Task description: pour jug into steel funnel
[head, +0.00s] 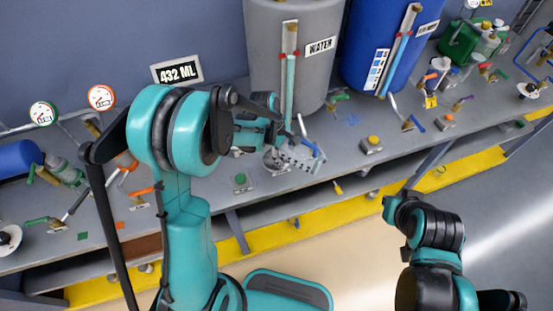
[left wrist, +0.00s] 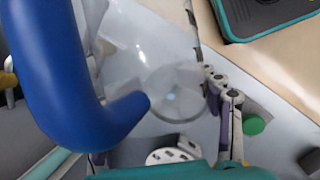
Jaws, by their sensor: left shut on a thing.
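A clear jug (left wrist: 130,55) with a thick curved blue handle (left wrist: 62,95) fills much of the left wrist view; its round base shows through the clear wall.
The grey WATER tank (head: 262,60) and a blue tank (head: 368,60) stand behind. A display (head: 178,73) reads 432 ML. A green button (head: 240,182) and a yellow button (head: 372,144) sit on the bench. Valves and bottles crowd both bench ends.

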